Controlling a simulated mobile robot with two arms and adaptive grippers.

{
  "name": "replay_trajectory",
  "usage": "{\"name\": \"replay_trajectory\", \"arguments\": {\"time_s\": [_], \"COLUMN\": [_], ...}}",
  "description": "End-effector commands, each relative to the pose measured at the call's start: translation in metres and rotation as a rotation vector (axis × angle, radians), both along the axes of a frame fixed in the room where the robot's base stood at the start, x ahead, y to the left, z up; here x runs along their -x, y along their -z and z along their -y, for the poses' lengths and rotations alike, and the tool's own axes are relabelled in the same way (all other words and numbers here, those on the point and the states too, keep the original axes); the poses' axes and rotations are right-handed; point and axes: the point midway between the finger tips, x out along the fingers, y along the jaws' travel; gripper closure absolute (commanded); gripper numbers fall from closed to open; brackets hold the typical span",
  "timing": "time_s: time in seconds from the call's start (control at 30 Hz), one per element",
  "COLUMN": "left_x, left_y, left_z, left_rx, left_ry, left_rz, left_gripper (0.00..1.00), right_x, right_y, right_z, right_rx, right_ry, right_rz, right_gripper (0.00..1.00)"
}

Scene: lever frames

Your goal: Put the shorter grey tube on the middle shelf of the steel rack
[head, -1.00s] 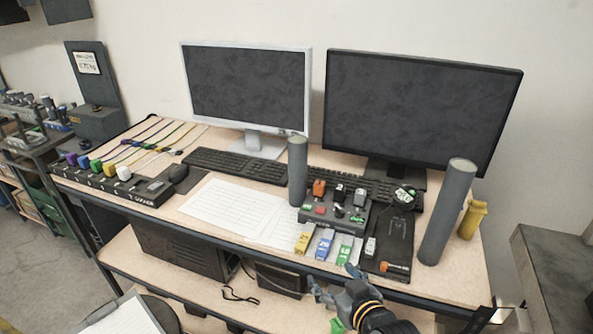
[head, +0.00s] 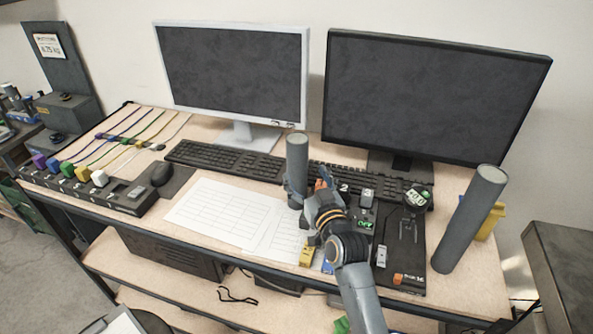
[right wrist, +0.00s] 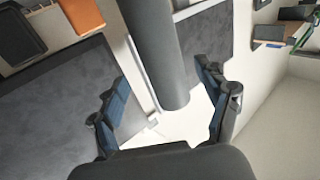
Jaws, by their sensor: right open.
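The shorter grey tube (head: 297,155) stands upright on the desk in front of the keyboard. The taller grey tube (head: 469,220) stands near the desk's right end. My right gripper (head: 303,187) is at the lower part of the shorter tube, with its fingers open. In the right wrist view the tube (right wrist: 155,50) reaches down between the two open blue-padded fingers (right wrist: 168,100), with a gap on each side. I cannot make out the steel rack with certainty. My left gripper is out of view.
A control box with buttons (head: 366,212) sits right of the shorter tube, partly behind my right arm. Two monitors (head: 235,75) and a keyboard (head: 225,160) stand behind. A yellow object (head: 490,222) is beside the taller tube. Paper sheets (head: 215,212) lie flat on the left.

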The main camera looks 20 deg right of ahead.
Motion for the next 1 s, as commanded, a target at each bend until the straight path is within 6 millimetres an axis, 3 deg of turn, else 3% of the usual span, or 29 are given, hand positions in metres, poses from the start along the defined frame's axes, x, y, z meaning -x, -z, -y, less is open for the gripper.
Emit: {"name": "replay_trajectory", "arguments": {"time_s": [0.2, 0.3, 0.53, 0.8, 1.0], "left_x": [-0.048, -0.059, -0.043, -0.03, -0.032], "left_y": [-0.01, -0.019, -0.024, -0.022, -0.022], "left_z": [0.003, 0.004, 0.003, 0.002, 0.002], "left_rx": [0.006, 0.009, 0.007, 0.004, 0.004], "left_ry": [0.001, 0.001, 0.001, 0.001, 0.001], "left_rz": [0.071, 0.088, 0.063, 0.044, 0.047], "left_gripper": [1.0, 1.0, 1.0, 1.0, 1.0], "right_x": [-0.016, -0.03, -0.056, -0.059, -0.059], "right_y": [-0.003, -0.007, -0.005, -0.003, -0.003], "right_z": [-0.001, -0.004, -0.005, -0.005, -0.005], "right_rx": [-0.002, -0.002, -0.001, -0.001, -0.001], "right_ry": [0.0, -0.001, 0.0, 0.0, 0.0], "right_rz": [0.0, -0.001, 0.0, -0.001, -0.001], "right_gripper": [0.23, 0.23, 0.23, 0.23, 0.62]}}
